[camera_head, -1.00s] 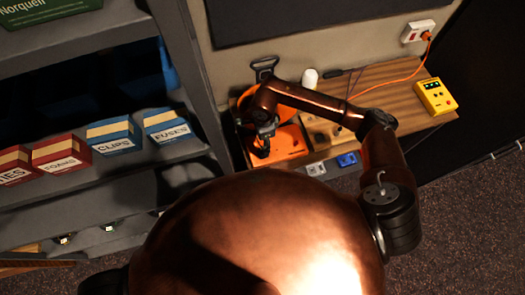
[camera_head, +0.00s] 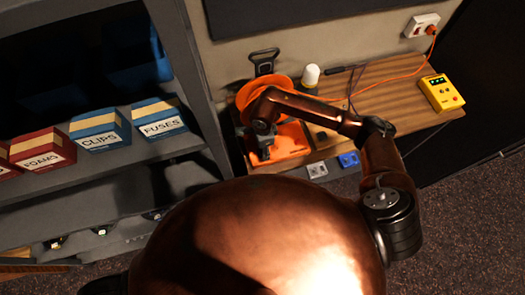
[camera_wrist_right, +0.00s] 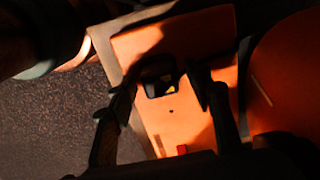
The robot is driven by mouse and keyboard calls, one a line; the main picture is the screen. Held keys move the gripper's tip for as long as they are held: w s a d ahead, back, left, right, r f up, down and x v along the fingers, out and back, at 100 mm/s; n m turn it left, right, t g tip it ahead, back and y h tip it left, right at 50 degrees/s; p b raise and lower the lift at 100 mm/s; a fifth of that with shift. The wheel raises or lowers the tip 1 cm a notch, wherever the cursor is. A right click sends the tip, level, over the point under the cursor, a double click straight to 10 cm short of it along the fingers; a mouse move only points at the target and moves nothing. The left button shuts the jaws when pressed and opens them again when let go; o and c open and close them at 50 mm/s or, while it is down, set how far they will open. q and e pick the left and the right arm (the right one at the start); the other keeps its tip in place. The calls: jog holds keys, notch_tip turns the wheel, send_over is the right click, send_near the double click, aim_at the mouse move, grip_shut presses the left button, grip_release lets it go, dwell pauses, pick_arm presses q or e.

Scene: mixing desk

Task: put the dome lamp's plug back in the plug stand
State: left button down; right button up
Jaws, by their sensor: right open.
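My right gripper (camera_head: 262,154) is over an orange tray (camera_head: 293,139) at the left end of the wooden desk. In the right wrist view its two dark fingers (camera_wrist_right: 160,95) are apart, with a small black square piece with a yellow mark (camera_wrist_right: 160,80) between them, on or over the orange surface (camera_wrist_right: 140,45). I cannot tell whether this is the plug. A white dome-topped item (camera_head: 310,75), possibly the dome lamp, stands behind my right forearm. I cannot make out the plug stand; my arm covers part of the desk. My left gripper is not in view.
An orange reel (camera_head: 250,92) is behind the gripper. An orange cable (camera_head: 400,77) runs to a wall socket (camera_head: 421,25). A yellow meter (camera_head: 441,93) sits at the right. A shelf with labelled boxes (camera_head: 158,119) stands close on the left. The desk's right part (camera_head: 395,105) is mostly clear.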

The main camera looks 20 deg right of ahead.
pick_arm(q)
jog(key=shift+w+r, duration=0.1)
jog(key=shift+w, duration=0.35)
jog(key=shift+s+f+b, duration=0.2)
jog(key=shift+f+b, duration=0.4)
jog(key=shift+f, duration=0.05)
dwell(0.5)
pick_arm(e)
jog(key=shift+c, duration=0.2)
grip_shut()
dwell(0.4)
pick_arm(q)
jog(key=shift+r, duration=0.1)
pick_arm(e)
jog(key=shift+r, duration=0.15)
